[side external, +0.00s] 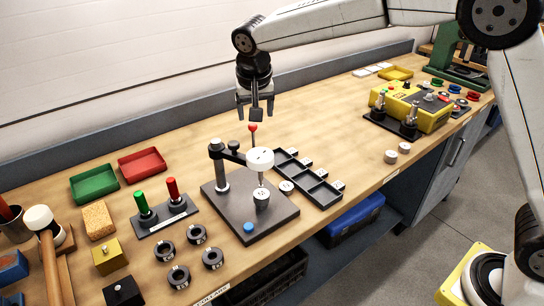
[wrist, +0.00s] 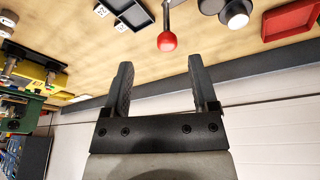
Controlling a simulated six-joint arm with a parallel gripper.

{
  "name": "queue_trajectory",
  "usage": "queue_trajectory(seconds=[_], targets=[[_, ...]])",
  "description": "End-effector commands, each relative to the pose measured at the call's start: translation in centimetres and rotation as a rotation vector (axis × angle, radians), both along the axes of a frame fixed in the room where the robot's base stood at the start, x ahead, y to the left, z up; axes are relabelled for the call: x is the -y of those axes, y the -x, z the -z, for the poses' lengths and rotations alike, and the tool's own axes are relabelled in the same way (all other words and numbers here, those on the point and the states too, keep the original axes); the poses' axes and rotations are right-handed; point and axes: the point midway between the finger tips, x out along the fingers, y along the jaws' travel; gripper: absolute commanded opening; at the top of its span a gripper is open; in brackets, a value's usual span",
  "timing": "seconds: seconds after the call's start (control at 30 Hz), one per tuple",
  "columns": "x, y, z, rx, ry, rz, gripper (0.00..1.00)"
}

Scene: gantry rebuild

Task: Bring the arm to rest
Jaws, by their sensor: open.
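My gripper (side external: 256,106) hangs in the air above the wooden bench, pointing down, open and empty. In the wrist view its two dark fingers (wrist: 162,85) are spread with nothing between them. A red ball knob (side external: 253,127) on a thin stem is just below the fingertips in the side view. The knob (wrist: 167,41) also shows beyond the fingers in the wrist view, apart from them. The dark base plate (side external: 273,226) carries a post with an arm, a white round head (side external: 260,158) and a blue button (side external: 248,227).
A black compartment tray (side external: 316,187) lies right of the plate. Red (side external: 142,164) and green (side external: 95,183) trays, a two-handled stand (side external: 165,218), several dark rings and a mallet (side external: 45,225) lie left and in front. A yellow unit (side external: 412,106) stands at right. The bench behind the plate is mostly clear.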

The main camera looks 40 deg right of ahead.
Motion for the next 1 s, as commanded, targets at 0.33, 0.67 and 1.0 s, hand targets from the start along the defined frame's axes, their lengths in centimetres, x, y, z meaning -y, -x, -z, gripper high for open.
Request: queue_trajectory(seconds=[0.33, 0.67, 1.0], targets=[[4.0, 3.9, 1.6, 0.033, 0.033, -0.379, 0.76], [7.7, 10.3, 5.5, 0.023, 0.026, -0.52, 0.76], [10.9, 19.0, 10.4, -0.024, -0.026, -0.488, 0.76]])
